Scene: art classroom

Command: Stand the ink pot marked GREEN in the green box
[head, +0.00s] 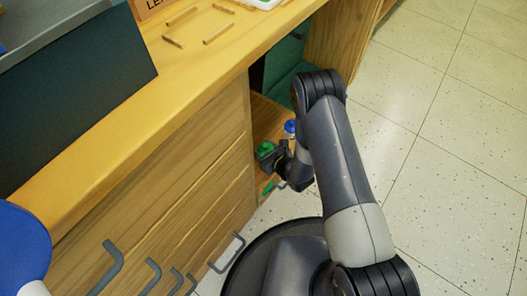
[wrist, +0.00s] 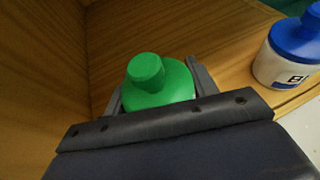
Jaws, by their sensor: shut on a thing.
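A green ink pot with a green cap (wrist: 158,82) is between the two fingers of my gripper (wrist: 155,88) in the wrist view. My gripper is shut on it. Its lower body and any label are hidden behind the gripper. In the head view the green cap (head: 265,148) shows at the end of my arm, inside the open bay under the desk. A dark green surface (head: 284,70) stands deeper in that bay, partly behind my arm; I cannot tell whether it is the green box.
A white pot with a blue top (wrist: 292,50) stands on the wooden shelf to the right of my gripper; its blue top also shows in the head view (head: 290,126). Wooden walls close the bay at the left. Drawers with grey handles (head: 113,265) flank it. Floor at right is clear.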

